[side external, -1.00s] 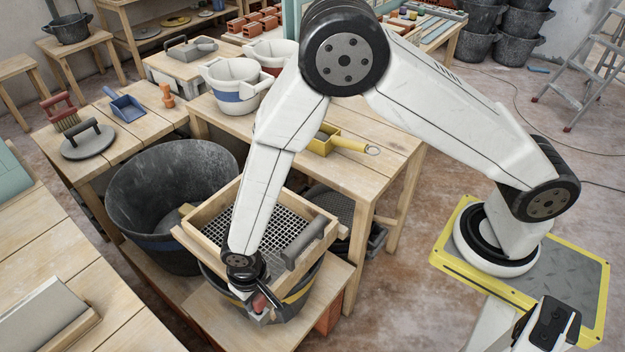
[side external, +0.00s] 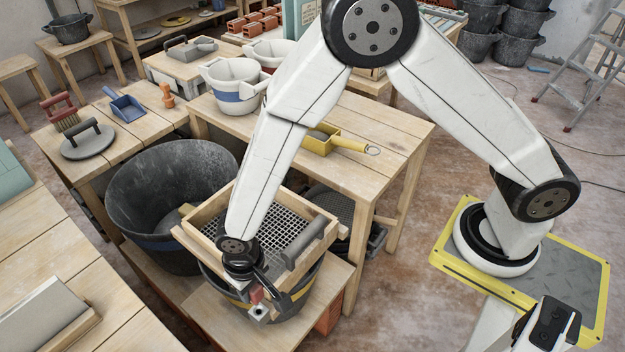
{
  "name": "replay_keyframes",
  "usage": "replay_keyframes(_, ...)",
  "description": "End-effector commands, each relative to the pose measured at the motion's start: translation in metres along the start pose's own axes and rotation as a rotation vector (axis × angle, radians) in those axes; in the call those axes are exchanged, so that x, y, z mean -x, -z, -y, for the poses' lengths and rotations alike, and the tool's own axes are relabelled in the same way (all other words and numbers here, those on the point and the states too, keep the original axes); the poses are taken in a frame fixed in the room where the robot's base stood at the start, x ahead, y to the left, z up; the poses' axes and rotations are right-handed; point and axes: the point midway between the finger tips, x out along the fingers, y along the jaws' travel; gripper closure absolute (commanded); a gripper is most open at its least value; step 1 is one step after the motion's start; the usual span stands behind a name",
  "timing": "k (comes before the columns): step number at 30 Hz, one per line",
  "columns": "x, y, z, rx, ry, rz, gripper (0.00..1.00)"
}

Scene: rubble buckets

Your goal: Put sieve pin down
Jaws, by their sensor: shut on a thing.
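A wooden-framed sieve (side external: 296,232) with a wire mesh and a grey handle bar sits tilted on a dark bucket (side external: 299,303) with a yellow band. My gripper (side external: 262,290) is low at the sieve's front corner, shut on a small red piece (side external: 256,295), which looks like the sieve pin. The fingers and wrist hide much of it. Just below is a small pale metal block (side external: 261,313) with a hole. I cannot tell whether the pin touches this block.
A large black tub (side external: 125,205) stands left of the sieve. The wooden bench (side external: 385,165) behind holds a yellow scoop (side external: 322,143) and white buckets (side external: 236,88). The low wooden stand (side external: 328,292) has bare board at right. An orange peg-like item (side external: 167,95) stands on the left bench.

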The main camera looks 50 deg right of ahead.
Motion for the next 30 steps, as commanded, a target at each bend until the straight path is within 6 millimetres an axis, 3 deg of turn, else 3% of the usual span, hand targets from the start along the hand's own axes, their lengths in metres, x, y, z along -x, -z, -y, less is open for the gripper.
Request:
replay_keyframes(17, 0.007, 0.008, -0.01, -0.003, 0.0, 0.0, 1.0)
replay_keyframes(23, 0.023, 0.028, -0.038, -0.007, 0.001, -0.002, 1.0)
replay_keyframes(30, 0.053, 0.055, -0.094, -0.009, 0.001, -0.003, 1.0)
